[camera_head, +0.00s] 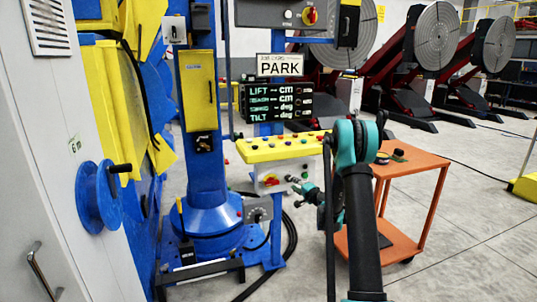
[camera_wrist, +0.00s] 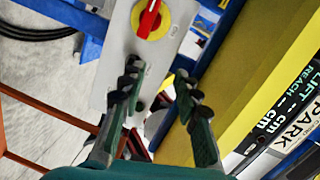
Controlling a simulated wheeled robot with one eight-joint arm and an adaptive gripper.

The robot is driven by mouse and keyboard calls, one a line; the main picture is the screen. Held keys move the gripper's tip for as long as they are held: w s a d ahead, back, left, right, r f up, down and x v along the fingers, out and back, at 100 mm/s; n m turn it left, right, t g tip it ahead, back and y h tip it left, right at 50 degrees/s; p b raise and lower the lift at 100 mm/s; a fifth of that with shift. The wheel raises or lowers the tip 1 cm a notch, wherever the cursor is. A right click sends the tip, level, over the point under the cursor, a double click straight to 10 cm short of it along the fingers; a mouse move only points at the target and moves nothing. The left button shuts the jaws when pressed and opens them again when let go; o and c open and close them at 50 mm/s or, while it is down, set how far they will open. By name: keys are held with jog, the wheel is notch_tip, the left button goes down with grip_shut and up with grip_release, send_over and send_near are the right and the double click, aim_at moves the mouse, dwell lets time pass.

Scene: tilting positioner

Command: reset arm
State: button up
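Beyond the fingertips is a grey panel (camera_wrist: 112,62) with a red rotary switch (camera_wrist: 150,19) on a yellow disc. The same switch shows in the head view (camera_head: 271,181), just left of my gripper. I cannot tell whether a fingertip touches the panel.
An orange cart (camera_head: 418,160) with small items stands right of my arm. A PARK sign (camera_head: 280,65) and a display (camera_head: 276,102) rise above the console. A blue column (camera_head: 199,130) and a grey cabinet (camera_head: 50,170) are left.

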jog(key=s+a+r+n+g, duration=0.2)
jog(key=s, duration=0.6)
jog(key=s+a+r+n+g+h, duration=0.1)
jog(key=s+r+n+g, duration=0.15)
jog(key=s, duration=0.45)
jog(key=s+a+r+n+g, duration=0.1)
jog(key=s+a+n+g, duration=0.1)
jog(key=s, duration=0.6)
jog(key=s+d+f+n+g+h, duration=0.1)
jog(key=s+d+f+h, duration=0.1)
jog(key=s, duration=0.8)
jog(key=s+d+f+n+g+h, duration=0.1)
jog(key=s+d, duration=0.3)
jog(key=s, duration=0.6)
jog(key=s+d+f+n+g+h, duration=0.2)
jog(key=s+d+f+h, duration=0.1)
jog(key=s, duration=0.8)
jog(key=shift+f, duration=0.4)
